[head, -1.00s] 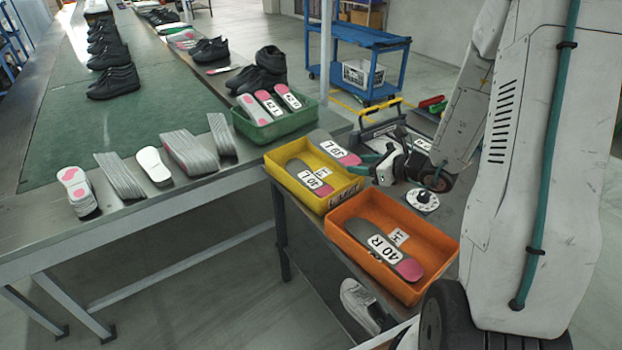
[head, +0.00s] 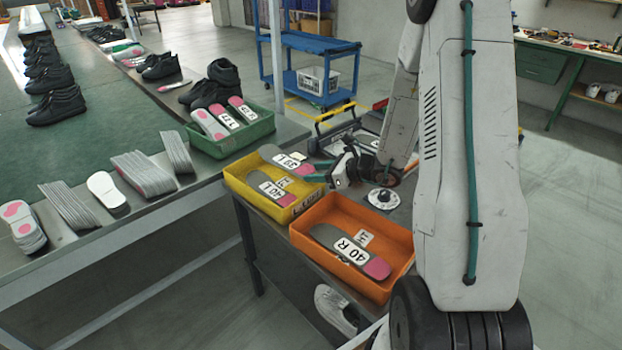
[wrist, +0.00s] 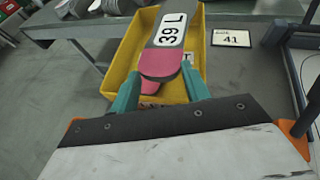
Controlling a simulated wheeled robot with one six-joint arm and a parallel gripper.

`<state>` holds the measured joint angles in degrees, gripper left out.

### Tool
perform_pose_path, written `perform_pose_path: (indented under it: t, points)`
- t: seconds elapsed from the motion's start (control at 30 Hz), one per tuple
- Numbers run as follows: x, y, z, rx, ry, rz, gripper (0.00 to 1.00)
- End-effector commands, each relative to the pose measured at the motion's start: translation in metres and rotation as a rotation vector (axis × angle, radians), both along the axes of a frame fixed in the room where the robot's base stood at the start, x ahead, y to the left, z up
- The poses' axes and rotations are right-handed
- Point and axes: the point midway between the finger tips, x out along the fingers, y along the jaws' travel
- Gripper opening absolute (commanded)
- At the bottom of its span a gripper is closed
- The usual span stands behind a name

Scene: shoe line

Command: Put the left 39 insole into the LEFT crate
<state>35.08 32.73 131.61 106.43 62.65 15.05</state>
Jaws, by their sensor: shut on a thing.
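The left 39 insole (head: 286,161) is grey with a pink heel and a "39 L" label. My gripper (head: 328,176) is shut on its pink heel end, with a teal finger on each side in the wrist view (wrist: 160,88). The insole is over the back right part of the yellow crate (head: 300,208), its toe pointing away from my gripper. I cannot tell whether it touches anything below. A "40 L" insole (head: 270,188) lies in this crate. The crate's front label is only partly readable.
An orange crate (head: 302,243) with a "40 R" insole (head: 350,250) stands nearer. A green crate (head: 232,146) with several insoles is on the bench behind. Insole stacks (head: 142,172) line the bench edge.

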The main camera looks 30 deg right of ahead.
Motion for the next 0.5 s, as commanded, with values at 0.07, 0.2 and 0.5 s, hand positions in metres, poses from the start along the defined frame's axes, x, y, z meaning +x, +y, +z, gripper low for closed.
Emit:
perform_pose_path:
  t: [0.07, 0.2, 0.5]
  points:
    - [0.009, 0.001, -0.001, 0.000, -0.001, 0.000, 0.08]
    - [0.016, 0.003, -0.001, 0.000, -0.001, 0.000, 0.08]
    - [0.026, 0.004, -0.035, 0.003, 0.003, -0.002, 0.08]
